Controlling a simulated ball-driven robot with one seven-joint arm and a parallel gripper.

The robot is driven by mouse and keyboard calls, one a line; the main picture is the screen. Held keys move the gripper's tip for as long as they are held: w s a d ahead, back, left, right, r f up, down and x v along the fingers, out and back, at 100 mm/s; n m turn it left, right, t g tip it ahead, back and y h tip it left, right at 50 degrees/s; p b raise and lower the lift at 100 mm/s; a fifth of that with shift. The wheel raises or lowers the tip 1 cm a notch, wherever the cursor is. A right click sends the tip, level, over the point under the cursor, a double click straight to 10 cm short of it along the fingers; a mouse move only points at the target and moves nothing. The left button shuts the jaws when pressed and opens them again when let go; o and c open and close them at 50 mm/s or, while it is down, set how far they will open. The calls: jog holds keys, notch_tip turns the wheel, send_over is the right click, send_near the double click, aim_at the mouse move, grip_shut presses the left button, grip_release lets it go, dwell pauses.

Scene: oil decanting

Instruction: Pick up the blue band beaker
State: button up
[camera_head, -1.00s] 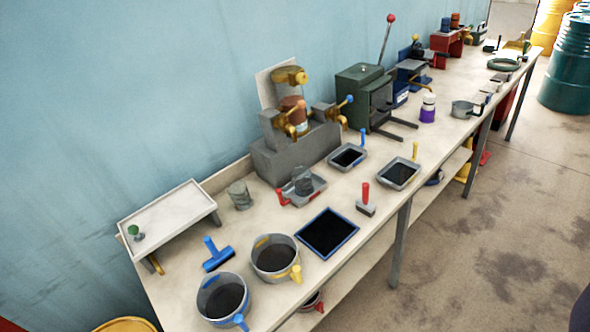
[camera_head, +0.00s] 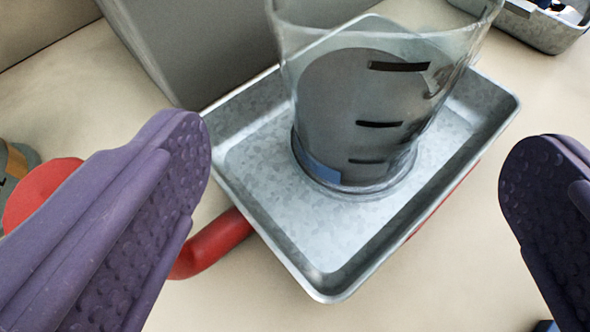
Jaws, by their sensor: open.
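A clear beaker (camera_head: 345,125) with black level marks stands upright in a grey metal tray (camera_head: 300,248). A blue patch (camera_head: 322,172) shows low on its left side; I cannot tell whether it runs all the way round. The beaker's top is cut off by the frame's upper edge. My gripper (camera_head: 355,190) is open, with its purple padded fingers wide apart at the left and right of the picture. The beaker is between and beyond the fingertips, and neither finger touches it.
The tray's red handle (camera_head: 215,245) sticks out near the left finger. A grey block (camera_head: 195,45) stands close behind the tray. Another metal tray (camera_head: 535,25) is at the top right. The bench front is mostly clear.

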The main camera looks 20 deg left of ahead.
aim_at(374, 122)
jog(key=shift+a+f, duration=0.1)
jog(key=shift+f, duration=0.4)
jog(key=x, duration=0.2)
jog(key=b+x, duration=0.1)
jog(key=x, duration=0.1)
jog(key=d+b+x, duration=0.1)
jog(key=x, duration=0.1)
jog(key=shift+w+r, duration=0.1)
jog(key=shift+w, duration=0.1)
jog(key=shift+w+a, duration=0.1)
jog(key=shift+w, duration=0.2)
jog(key=c, duration=1.1)
jog(key=shift+c, duration=0.2)
jog(key=shift+r, duration=0.1)
